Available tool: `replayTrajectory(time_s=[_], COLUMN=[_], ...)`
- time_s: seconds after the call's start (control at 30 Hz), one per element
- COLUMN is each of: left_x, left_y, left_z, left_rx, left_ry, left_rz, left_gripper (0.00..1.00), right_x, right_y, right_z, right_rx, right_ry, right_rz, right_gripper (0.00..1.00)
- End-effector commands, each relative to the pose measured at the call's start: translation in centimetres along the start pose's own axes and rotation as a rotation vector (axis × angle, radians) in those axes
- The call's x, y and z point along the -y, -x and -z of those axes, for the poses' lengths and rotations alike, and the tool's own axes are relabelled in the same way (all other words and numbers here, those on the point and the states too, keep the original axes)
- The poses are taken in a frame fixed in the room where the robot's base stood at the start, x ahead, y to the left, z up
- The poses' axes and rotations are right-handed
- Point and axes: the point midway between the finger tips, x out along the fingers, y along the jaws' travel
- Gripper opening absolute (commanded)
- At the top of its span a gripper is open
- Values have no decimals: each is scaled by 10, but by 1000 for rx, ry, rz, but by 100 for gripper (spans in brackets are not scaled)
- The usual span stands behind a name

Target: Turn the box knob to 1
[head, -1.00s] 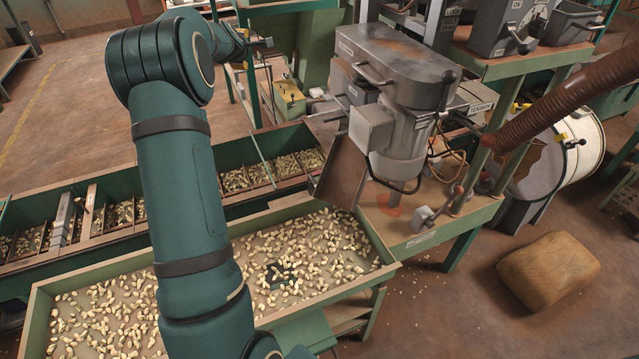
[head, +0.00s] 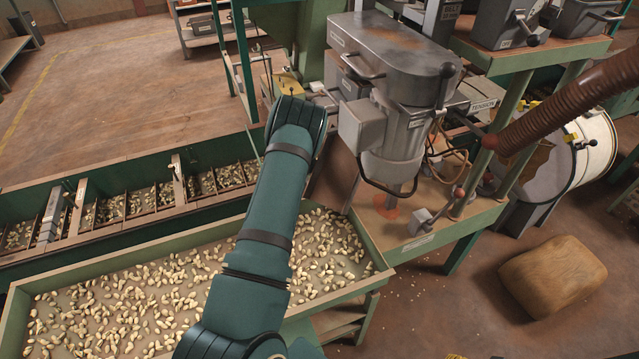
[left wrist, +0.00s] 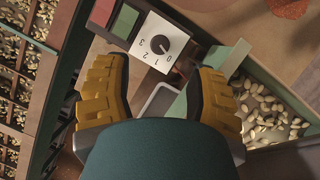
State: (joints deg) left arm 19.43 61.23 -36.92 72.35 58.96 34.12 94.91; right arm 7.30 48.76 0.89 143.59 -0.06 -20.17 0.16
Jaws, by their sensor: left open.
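The box knob (left wrist: 161,44) is a small dark knob on a white dial marked with the digits 0 to 3, seen in the left wrist view. I cannot tell which digit it points at. The dial is on a dark panel beside a green button (left wrist: 125,20) and a red button (left wrist: 103,12). My left gripper (left wrist: 158,68) has yellow-and-black fingers, spread wide and empty, with the dial between and just beyond their tips. In the head view my left arm hides this gripper, and I cannot make out the knob there. My right gripper is in neither view.
A long green tray of nuts (head: 20,318) lies under my left arm, with a divided trough (head: 120,232) behind it. A grey machine (head: 390,60) stands on a green-framed bench to the right. A brown hose (head: 570,95) and a sack (head: 553,275) are farther right.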

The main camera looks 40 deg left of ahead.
Motion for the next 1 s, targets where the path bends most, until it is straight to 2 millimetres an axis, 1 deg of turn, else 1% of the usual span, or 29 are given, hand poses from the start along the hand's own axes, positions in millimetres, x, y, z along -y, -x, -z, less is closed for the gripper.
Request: replayTrajectory(time_s=[0.03,0.2,0.4,0.57,0.8,0.83,0.87,0.9,0.97,1.0], left_x=[1,0,0,0,0,0,0,0,0,0], left_y=[-8,-35,-60,-67,-68,-68,-68,-68,-68,-68], left_z=[2,2,2,1,0,0,0,0,0,0], left_rx=[-3,-3,-2,-1,0,0,0,0,0,0], left_ry=[-1,-2,-3,-4,-3,-3,-3,-3,-3,-3], left_rz=[1,1,0,-1,-1,-1,-1,-1,-1,-1], left_gripper=[57,57,57,57,57,59,48,34,13,0], right_x=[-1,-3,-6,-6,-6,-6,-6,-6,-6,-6], right_y=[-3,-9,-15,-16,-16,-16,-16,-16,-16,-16], right_z=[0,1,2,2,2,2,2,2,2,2], right_rx=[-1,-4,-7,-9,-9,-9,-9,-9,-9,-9], right_ry=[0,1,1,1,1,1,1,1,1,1], right_rz=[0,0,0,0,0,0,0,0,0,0], right_gripper=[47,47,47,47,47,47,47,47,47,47])
